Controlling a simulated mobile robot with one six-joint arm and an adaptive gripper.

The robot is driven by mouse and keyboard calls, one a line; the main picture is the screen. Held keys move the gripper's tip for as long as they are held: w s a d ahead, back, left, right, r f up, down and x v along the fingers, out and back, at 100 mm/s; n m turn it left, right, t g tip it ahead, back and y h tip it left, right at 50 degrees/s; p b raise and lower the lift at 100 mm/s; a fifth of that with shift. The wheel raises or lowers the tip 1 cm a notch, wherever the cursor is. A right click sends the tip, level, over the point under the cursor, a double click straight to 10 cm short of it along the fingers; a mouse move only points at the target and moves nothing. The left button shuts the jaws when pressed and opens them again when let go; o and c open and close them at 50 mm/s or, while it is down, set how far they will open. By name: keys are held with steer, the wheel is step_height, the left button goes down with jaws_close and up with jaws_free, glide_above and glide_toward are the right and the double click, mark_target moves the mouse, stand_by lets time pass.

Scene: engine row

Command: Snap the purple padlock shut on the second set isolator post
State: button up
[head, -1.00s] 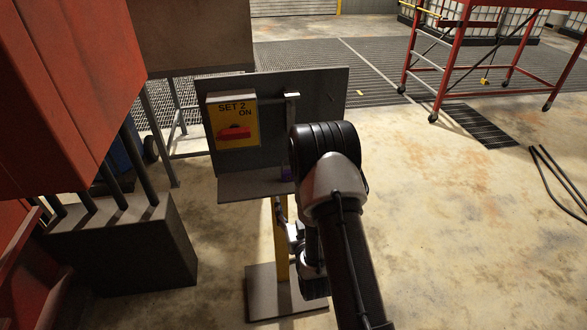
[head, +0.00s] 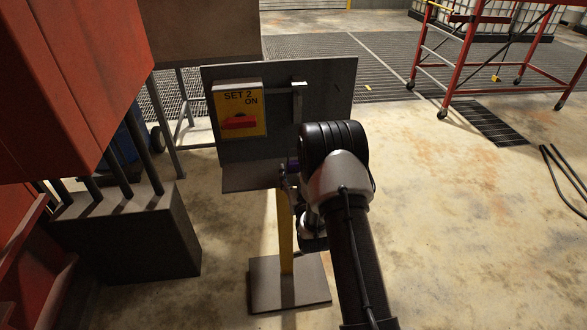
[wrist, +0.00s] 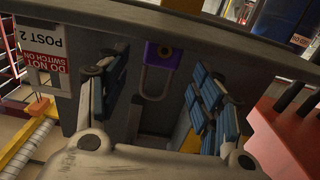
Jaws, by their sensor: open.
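The purple padlock (wrist: 163,54) shows in the wrist view with its grey shackle (wrist: 154,85) pointing down in that picture, which is upside down. I cannot tell if the shackle is closed. My gripper (wrist: 158,68) is open, with blue-padded fingers on either side of the padlock and gaps to both. In the head view my gripper (head: 288,182) is at the shelf's right part, mostly behind my arm; only a bit of purple (head: 293,164) shows there. The second set isolator (head: 239,110) is a yellow "SET 2 ON" plate with a red handle, on a grey panel (head: 330,85).
A grey shelf (head: 240,180) juts out below the panel, on a yellow post (head: 285,250) with a square base (head: 262,290). A red cabinet (head: 70,80) stands close at the left. A red wheeled frame (head: 465,60) is at the back right. The right floor is mostly open.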

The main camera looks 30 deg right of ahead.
mark_target(294, 164)
steer(key=b+x, duration=0.1)
steer(key=x, duration=0.4)
steer(key=shift+c, duration=0.2)
steer(key=shift+r, duration=0.1)
steer(key=c, duration=1.2)
